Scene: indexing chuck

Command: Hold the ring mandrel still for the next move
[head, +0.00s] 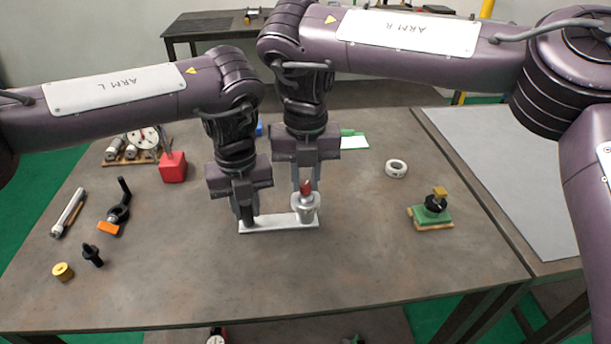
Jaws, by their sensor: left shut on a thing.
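The ring mandrel (280,223) appears as a pale metal bar lying flat on the bench, with a silver round body (305,209) upright at its right end. A small red piece (306,187) sits on top of that body. My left gripper (244,214) points down at the bar's left end and is shut on it; its fingers hide the part gripped. My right gripper (304,182) points down just above the silver body, its fingers near the red piece. Whether they touch or grip it cannot be seen.
A red block (173,167), a black handled tool (119,206), a black knob (92,255) and a brass piece (63,271) lie left. A white ring (396,169) and a green fixture (433,215) stand right. The bench front (270,290) is clear.

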